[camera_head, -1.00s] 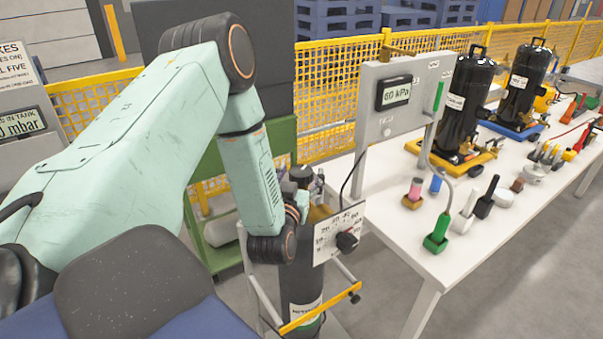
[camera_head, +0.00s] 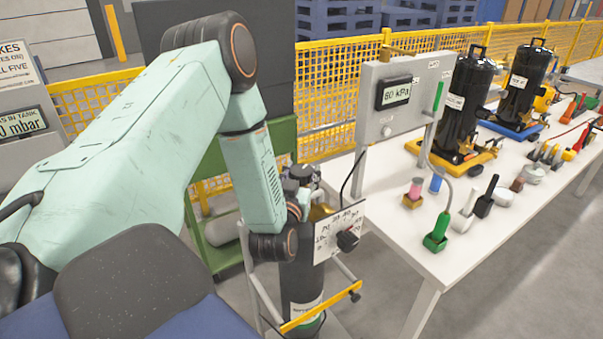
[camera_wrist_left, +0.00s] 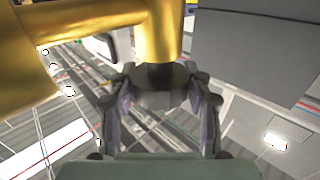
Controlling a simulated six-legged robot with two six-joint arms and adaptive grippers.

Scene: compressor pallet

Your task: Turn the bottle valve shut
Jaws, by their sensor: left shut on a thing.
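The dark gas bottle (camera_head: 300,265) stands upright in a small cart. Its brass valve (camera_head: 320,212) is partly hidden behind my left wrist and the dial plate. In the left wrist view the gold valve body (camera_wrist_left: 95,35) fills the top left, with a dark knob (camera_wrist_left: 162,90) at the end of its stem. My left gripper (camera_head: 304,174) is at the bottle's top. In the wrist view its two fingers (camera_wrist_left: 165,100) sit on either side of the knob and are shut on it. My right gripper is not in view.
A dial plate with a black knob (camera_head: 348,240) is close to the right of my wrist. A grey panel (camera_head: 385,125) reading 60 kPa stands behind it. The white bench (camera_head: 420,262) with tools and black cylinders is right. A yellow mesh fence (camera_head: 330,85) runs behind.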

